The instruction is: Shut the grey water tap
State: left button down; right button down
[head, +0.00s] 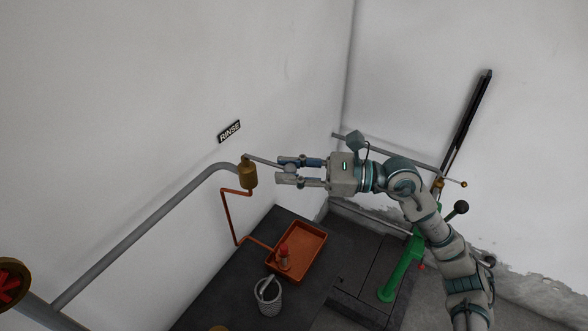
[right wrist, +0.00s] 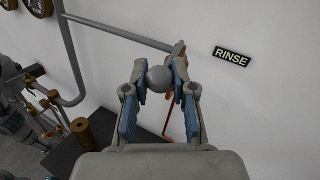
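The grey tap shows in the head view as a thin grey lever (head: 264,160) running out to the right from a brass valve body (head: 248,176) on the wall pipe. The lever's end is a round grey knob (right wrist: 159,78), seen between my fingertips in the right wrist view. My right gripper (head: 288,172) is open around this knob, one finger on each side; I cannot tell whether either finger touches it. In the right wrist view my right gripper (right wrist: 160,72) partly hides the valve behind its right finger. My left gripper is not in view.
A RINSE sign (head: 229,131) is on the wall above the pipe (head: 150,235). Below are an orange tray (head: 313,247) with a red-topped item and a grey ribbed container (head: 267,299) on a dark bench. A green stand (head: 408,260) is beside my right arm.

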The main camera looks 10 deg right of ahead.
jog(key=shift+s+a+f, duration=0.15)
jog(key=shift+s+a, duration=0.15)
jog(key=shift+s, duration=0.2)
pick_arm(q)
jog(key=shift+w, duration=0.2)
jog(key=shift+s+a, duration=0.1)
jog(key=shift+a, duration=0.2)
pick_arm(e)
jog(key=c, duration=0.9)
grip_release()
jog(key=shift+s, duration=0.15)
jog(key=shift+c, duration=0.2)
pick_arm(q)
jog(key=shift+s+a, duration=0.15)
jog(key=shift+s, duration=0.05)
pick_arm(e)
jog(key=shift+a, duration=0.2)
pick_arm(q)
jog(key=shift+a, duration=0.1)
pick_arm(e)
jog(key=shift+d, duration=0.25)
jog(key=s+d, duration=0.2)
jog(key=d, duration=0.9)
jog(key=shift+d, duration=0.2)
